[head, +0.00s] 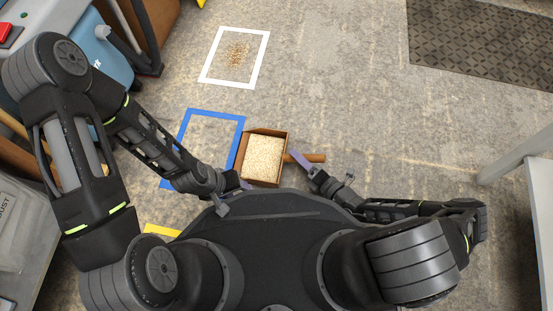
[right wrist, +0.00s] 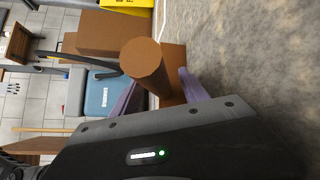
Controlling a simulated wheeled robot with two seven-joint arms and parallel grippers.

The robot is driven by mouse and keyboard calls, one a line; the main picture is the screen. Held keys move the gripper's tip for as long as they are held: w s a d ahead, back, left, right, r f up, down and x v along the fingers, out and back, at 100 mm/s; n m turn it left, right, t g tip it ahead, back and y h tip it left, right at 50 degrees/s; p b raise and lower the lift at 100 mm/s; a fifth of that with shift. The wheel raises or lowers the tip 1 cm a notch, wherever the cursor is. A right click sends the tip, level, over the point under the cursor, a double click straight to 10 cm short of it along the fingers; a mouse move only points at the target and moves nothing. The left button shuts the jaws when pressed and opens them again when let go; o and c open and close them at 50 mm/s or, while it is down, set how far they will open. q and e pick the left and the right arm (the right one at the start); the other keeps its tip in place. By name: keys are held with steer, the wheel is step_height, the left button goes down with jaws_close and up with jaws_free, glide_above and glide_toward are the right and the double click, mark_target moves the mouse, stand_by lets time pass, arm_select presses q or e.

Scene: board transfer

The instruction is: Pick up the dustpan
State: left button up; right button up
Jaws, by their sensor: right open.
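The dustpan (head: 249,147) is a brown, open-topped box with a pale, speckled fill, on the floor in front of me in the head view. Its brown round handle (head: 312,158) points right. My right gripper (head: 300,160), with purple fingers, is at the handle. In the right wrist view the handle end (right wrist: 147,58) shows between the two open purple fingers (right wrist: 158,95), and I see no grip on it. My left gripper (head: 243,184) is low beside the dustpan's near left corner, mostly hidden, so its opening is unclear.
A blue taped frame (head: 240,122) lies left of the dustpan. A white taped frame (head: 264,50) farther off holds a pile of brown bits (head: 237,55). A dark mat (head: 490,40) lies at the upper right.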

stand_by(0.6)
jaws_close()
stand_by(0.4)
